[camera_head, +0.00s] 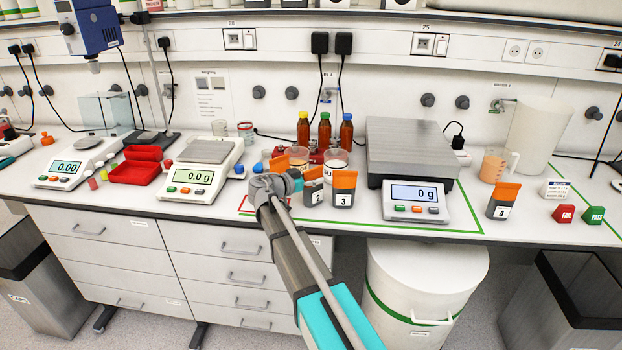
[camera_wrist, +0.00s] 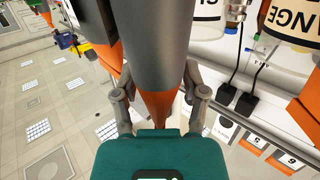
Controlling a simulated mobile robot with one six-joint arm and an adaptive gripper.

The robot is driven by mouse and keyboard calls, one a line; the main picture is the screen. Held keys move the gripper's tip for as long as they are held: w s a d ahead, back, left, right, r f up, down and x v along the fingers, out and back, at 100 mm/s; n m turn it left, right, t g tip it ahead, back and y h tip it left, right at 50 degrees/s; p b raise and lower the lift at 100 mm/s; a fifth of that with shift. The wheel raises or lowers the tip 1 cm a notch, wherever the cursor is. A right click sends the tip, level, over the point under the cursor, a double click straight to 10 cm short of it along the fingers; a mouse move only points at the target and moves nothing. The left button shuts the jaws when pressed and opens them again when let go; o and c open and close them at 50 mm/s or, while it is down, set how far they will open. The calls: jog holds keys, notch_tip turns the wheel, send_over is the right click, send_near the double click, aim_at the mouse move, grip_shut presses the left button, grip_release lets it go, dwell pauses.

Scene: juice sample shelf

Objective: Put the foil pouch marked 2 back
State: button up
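The foil pouch marked 2 (camera_head: 313,193) is dark grey with an orange top and a white label. It appears upright on the bench, just left of the similar pouch marked 3 (camera_head: 343,190). My gripper (camera_head: 298,180) is at the left side of pouch 2, very close to it. In the wrist view, a large grey body with an orange tapered end (camera_wrist: 158,105) lies between the two fingers of my gripper (camera_wrist: 158,75). It looks like a pouch, but no number shows. The fingertips are partly hidden behind it, so I cannot tell whether they grip it.
Pouch 4 (camera_head: 502,202) stands farther right, near the red FAIL block (camera_head: 564,213) and green PASS block (camera_head: 594,215). A large scale (camera_head: 415,195) stands right of pouch 3. Brown bottles (camera_head: 325,130) and beakers stand behind. A small scale (camera_head: 197,178) is left.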

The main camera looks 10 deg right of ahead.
jog(key=shift+r, duration=0.15)
dwell(0.3)
jog(key=p+v, duration=0.2)
jog(key=v, duration=1)
dwell(0.4)
jog(key=s+d+f+n+g+y, duration=0.1)
jog(key=s+d+f+y, duration=0.1)
jog(key=s+d+f, duration=0.1)
jog(key=s+d+f+n+g+y, duration=0.2)
jog(key=s+d+f, duration=0.1)
jog(key=s, duration=0.1)
jog(key=s+d+f+n+g+y, duration=0.1)
jog(key=s+d+f+n, duration=0.1)
jog(key=s+d+f, duration=0.1)
jog(key=shift+s+d+f+g+y, duration=0.25)
jog(key=shift+d+f+g+y, duration=0.15)
jog(key=shift+d+f, duration=0.15)
jog(key=s+f+n+g+y, duration=0.1)
jog(key=s+f+n+y, duration=0.2)
jog(key=s, duration=0.3)
jog(key=s+f+n+g+y, duration=0.1)
jog(key=s+f+n+y, duration=0.1)
jog(key=s+n+y, duration=0.2)
jog(key=s+y, duration=0.1)
jog(key=s, duration=0.2)
jog(key=shift+s+f+n+y, duration=0.3)
jog(key=shift+f+n+y, duration=0.1)
